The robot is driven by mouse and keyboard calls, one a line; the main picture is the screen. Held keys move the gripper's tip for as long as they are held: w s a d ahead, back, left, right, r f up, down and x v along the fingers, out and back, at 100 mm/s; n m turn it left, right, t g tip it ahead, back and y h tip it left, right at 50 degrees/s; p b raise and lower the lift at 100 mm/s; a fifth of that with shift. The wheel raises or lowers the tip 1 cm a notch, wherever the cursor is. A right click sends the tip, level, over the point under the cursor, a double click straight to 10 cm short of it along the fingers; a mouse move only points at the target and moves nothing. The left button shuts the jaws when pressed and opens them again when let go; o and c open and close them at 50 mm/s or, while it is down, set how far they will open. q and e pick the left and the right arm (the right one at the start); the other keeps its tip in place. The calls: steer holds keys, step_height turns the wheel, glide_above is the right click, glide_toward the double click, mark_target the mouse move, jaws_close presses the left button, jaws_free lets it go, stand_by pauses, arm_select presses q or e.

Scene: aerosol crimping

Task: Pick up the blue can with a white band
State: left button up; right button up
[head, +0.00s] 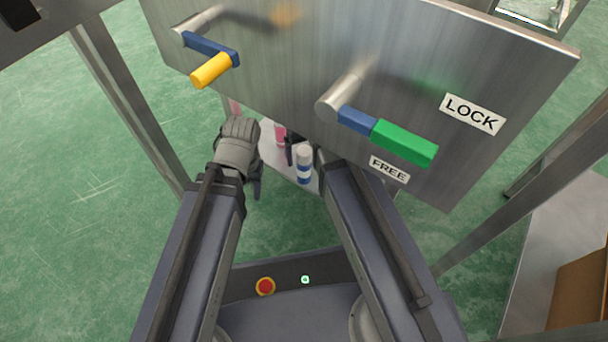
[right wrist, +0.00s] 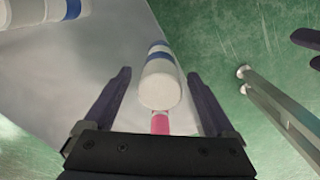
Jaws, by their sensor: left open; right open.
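A white-and-blue banded can (head: 304,167) stands on a pale surface below the metal panel in the head view. In the right wrist view a can with a white end and blue and white bands (right wrist: 160,82) lies between the spread fingers of my right gripper (right wrist: 159,74). The fingers are open, with visible gaps on both sides. My right gripper (head: 303,152) is partly hidden by its own arm in the head view. My left gripper (head: 256,182) is open and empty, left of the can.
A pink object (head: 280,134) stands behind the can; pink also shows in the right wrist view (right wrist: 160,124). Another white can with a blue band (right wrist: 72,9) is at upper left there. The metal panel (head: 270,75) with yellow (head: 211,71) and green (head: 404,143) handles overhangs the grippers.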

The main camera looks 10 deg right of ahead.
jaws_close()
stand_by(0.8)
